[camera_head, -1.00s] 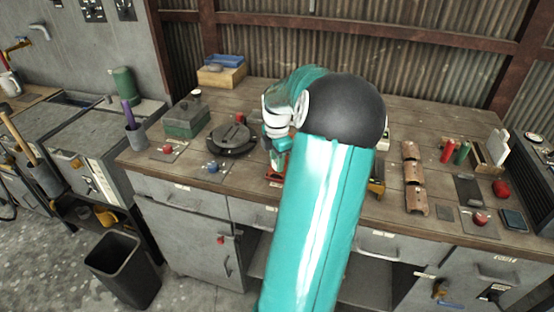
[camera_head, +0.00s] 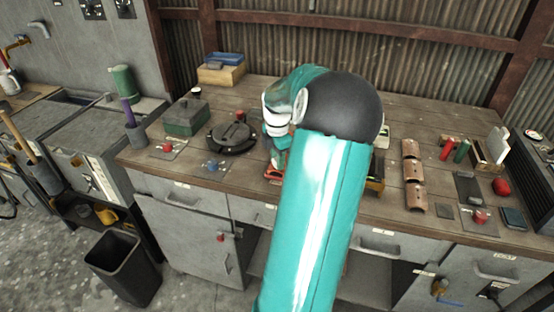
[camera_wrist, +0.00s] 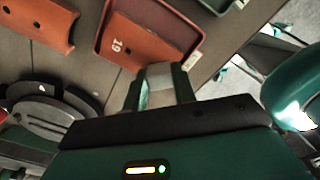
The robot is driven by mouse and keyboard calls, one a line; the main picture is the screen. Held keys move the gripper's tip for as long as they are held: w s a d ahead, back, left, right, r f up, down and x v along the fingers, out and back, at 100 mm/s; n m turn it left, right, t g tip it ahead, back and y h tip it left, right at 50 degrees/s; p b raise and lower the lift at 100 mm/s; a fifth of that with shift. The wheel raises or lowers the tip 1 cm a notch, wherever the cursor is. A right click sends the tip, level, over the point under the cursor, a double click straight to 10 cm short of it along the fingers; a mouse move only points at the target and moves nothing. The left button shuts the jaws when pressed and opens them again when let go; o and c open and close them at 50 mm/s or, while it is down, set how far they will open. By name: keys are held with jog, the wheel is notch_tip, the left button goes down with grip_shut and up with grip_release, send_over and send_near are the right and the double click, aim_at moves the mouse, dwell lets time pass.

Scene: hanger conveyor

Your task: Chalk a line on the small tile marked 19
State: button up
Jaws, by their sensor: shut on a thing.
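The small tile marked 19 (camera_wrist: 128,45) is orange-red and lies within a dark-red rimmed tray (camera_wrist: 190,48) in the wrist view. Its number faces up near its left end. My gripper (camera_wrist: 162,82) is shut on a pale, blocky piece that looks like chalk (camera_wrist: 160,72). The chalk is close to the tile's lower right edge; I cannot tell whether it touches. In the head view my arm hides most of the gripper and the tile.
Another orange piece (camera_wrist: 38,22) lies left of the tray. A round dark object (camera_head: 232,138) is on the bench left of my arm. A waste bin (camera_head: 124,268) is on the floor.

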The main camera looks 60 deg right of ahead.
jog(key=shift+d, duration=0.45)
jog(key=shift+a, duration=0.1)
jog(key=shift+s+a, duration=0.1)
jog(key=shift+a, duration=0.6)
jog(key=shift+f, duration=0.1)
jog(key=shift+d, duration=0.1)
jog(key=shift+d, duration=0.7)
jog(key=shift+a, duration=0.2)
jog(key=shift+a+f, duration=0.1)
jog(key=shift+a, duration=0.6)
